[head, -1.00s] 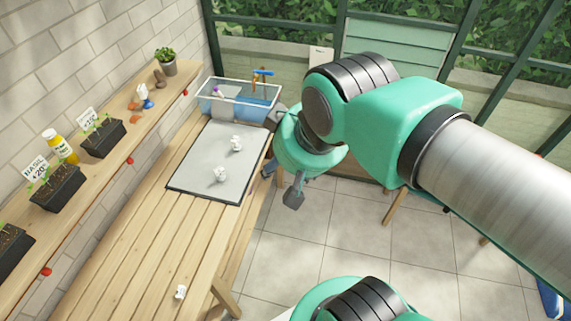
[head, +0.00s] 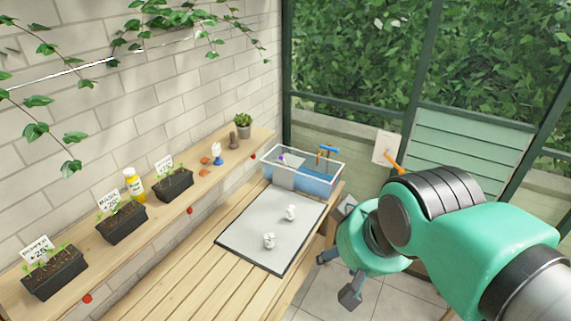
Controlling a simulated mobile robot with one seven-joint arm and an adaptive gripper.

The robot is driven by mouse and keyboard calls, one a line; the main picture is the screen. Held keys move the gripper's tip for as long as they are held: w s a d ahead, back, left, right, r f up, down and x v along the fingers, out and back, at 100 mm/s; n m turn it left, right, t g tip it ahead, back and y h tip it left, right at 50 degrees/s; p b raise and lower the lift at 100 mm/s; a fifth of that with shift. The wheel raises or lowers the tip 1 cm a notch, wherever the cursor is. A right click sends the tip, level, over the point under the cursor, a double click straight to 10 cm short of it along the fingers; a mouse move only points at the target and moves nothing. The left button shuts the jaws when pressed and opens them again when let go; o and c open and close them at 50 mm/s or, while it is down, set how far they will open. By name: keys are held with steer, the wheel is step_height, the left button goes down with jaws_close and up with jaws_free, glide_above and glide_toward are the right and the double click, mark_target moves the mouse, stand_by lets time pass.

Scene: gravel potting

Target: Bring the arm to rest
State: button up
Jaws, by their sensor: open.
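My arm comes in from the lower right of the head view. My gripper (head: 338,277) hangs at its end, pointing down, just off the right edge of the wooden bench (head: 188,290). Its dark fingers are spread apart and hold nothing. The grey mat (head: 250,225) on the bench lies to the left of my gripper, with two small white crumpled-looking pieces (head: 269,241) on it. The fingers are clear of the mat and the bench in this view.
A clear tub (head: 318,181) with blue contents stands at the bench's far end. A wall shelf (head: 165,222) holds planters (head: 122,223), a yellow bottle (head: 135,184) and a potted plant (head: 243,126). Tiled floor (head: 395,300) is free below my gripper.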

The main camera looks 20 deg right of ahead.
step_height(320, 180, down, 5)
steer(key=b, duration=0.4)
steer(key=shift+f+b, duration=0.1)
steer(key=shift+b, duration=0.25)
